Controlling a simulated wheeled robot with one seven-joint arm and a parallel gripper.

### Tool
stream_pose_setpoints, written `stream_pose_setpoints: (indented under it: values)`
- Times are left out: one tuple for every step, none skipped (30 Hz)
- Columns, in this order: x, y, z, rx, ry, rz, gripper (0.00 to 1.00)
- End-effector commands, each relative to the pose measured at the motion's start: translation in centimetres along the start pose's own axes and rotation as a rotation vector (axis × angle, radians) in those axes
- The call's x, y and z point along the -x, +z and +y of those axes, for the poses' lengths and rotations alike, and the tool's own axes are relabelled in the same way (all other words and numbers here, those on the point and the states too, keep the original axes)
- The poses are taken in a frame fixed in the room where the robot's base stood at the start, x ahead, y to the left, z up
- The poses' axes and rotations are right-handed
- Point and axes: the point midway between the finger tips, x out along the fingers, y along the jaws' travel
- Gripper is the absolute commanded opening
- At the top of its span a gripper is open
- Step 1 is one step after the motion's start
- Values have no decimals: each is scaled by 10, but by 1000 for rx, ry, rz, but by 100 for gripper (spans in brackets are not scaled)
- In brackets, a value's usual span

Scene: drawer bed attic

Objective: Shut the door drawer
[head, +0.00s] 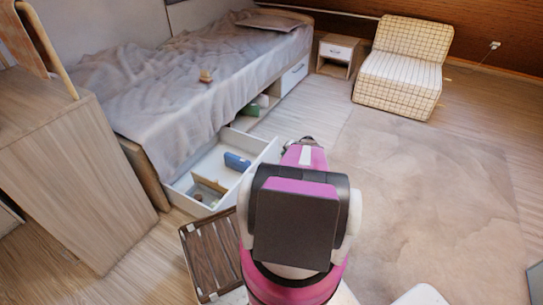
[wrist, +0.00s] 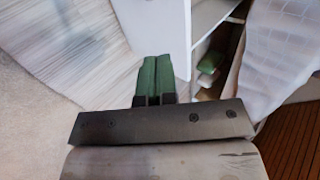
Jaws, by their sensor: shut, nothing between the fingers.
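The open drawer (head: 262,155) is white and sticks out from under the side of the bed in the head view. A blue item (head: 237,161) and some small brown pieces lie inside it. My arm stands beside its front and hides part of the near side. In the wrist view, the green fingertips of my gripper (wrist: 157,78) are together and empty. They point toward a white panel (wrist: 158,28), apparently the drawer's front. I cannot tell whether they touch it.
The bed (head: 200,75) has open shelf space and another drawer front (head: 294,74) beyond the open drawer. A slatted wooden piece (head: 208,262) stands close at the near left. A wooden cabinet (head: 75,170) is at the left. The rug (head: 420,190) at the right is clear.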

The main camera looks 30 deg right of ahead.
Motion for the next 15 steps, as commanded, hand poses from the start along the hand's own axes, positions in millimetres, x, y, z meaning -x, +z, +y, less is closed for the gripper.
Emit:
stream_pose_setpoints:
  values:
    - [-5, -1, 0, 0, 0, 0, 0]
    - [-8, -1, 0, 0, 0, -1, 0]
    - [-13, -1, 0, 1, 0, -1, 0]
    - [-18, -1, 0, 1, 1, -1, 0]
    - [-23, -1, 0, 1, 0, -2, 0]
    - [-30, -1, 0, 2, 0, -3, 0]
    - [-35, -1, 0, 2, 0, -3, 0]
    - [-41, -1, 0, 2, 0, -2, 0]
    - [-49, -1, 0, 2, 1, -2, 0]
    - [-55, -1, 0, 2, 1, -2, 0]
    - [-60, -1, 0, 3, 1, -3, 0]
    - [-68, -1, 0, 3, 1, -4, 0]
    - [-74, -1, 0, 2, 1, -3, 0]
    - [-79, -1, 0, 2, 2, -3, 0]
    - [-87, -1, 0, 2, 1, -3, 0]
